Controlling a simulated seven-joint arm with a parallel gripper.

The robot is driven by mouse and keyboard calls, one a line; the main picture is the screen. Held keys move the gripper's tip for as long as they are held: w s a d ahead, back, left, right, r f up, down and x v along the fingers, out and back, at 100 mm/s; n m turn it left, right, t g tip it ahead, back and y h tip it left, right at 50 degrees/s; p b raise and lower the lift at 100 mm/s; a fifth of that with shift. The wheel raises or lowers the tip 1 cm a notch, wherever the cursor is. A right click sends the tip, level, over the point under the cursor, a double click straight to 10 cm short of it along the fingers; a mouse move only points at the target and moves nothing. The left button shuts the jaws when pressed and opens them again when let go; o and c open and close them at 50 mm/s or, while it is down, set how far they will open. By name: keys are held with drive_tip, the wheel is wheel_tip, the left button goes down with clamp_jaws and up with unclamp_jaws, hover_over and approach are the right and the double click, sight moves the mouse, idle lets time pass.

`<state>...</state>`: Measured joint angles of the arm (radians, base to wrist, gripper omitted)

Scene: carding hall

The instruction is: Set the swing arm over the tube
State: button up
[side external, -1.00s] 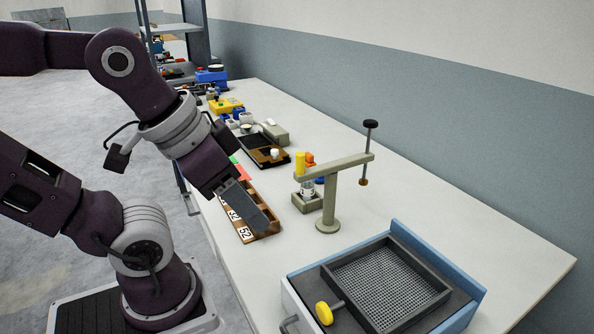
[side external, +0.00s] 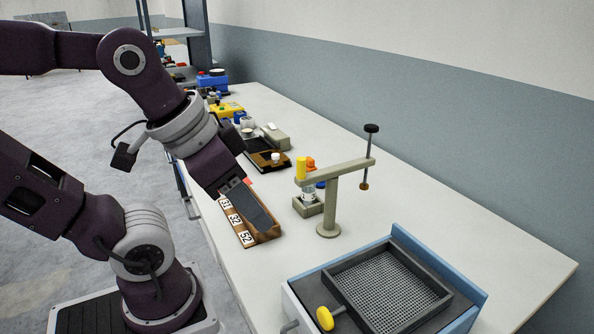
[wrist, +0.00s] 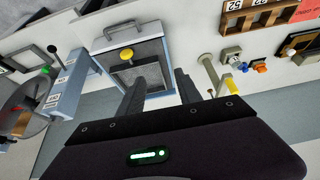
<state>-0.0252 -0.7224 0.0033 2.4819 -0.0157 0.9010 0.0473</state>
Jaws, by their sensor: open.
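The swing arm (side external: 345,169) is a beige bar on a round-footed post (side external: 328,215). A vertical rod with a black knob (side external: 371,128) and an orange-brown tip hangs at its right end, over bare bench. A yellow grip (side external: 301,168) stands at its left end. A pale tube (side external: 308,193) sits in a square beige holder (side external: 309,208) behind the post, apart from the rod. My gripper (side external: 268,224) is left of the post, tilted downward, open and empty. The wrist view shows its two dark fingers (wrist: 160,90) apart, with the yellow grip (wrist: 229,83) to their right.
A blue-edged unit with a mesh tray (side external: 388,287) and yellow knob (side external: 325,317) stands in front. A brown numbered rack (side external: 251,238) lies beneath or behind my gripper. Trays and boxes line the bench farther back. The bench right of the post is clear.

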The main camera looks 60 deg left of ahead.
drive_tip(key=w+a+r+g, duration=0.1)
drive_tip(key=w+a+r, duration=0.1)
drive_tip(key=w+a, duration=0.5)
drive_tip(key=m+h, duration=0.1)
drive_tip(key=m, duration=0.1)
hover_over(301, 158)
drive_tip(key=s, duration=0.3)
wheel_tip(301, 158, down, 2)
drive_tip(key=x, duration=0.6)
drive_tip(key=shift+w+a, duration=0.15)
drive_tip(key=shift+w+f, duration=0.15)
drive_tip(key=shift+f, duration=0.25)
clamp_jaws()
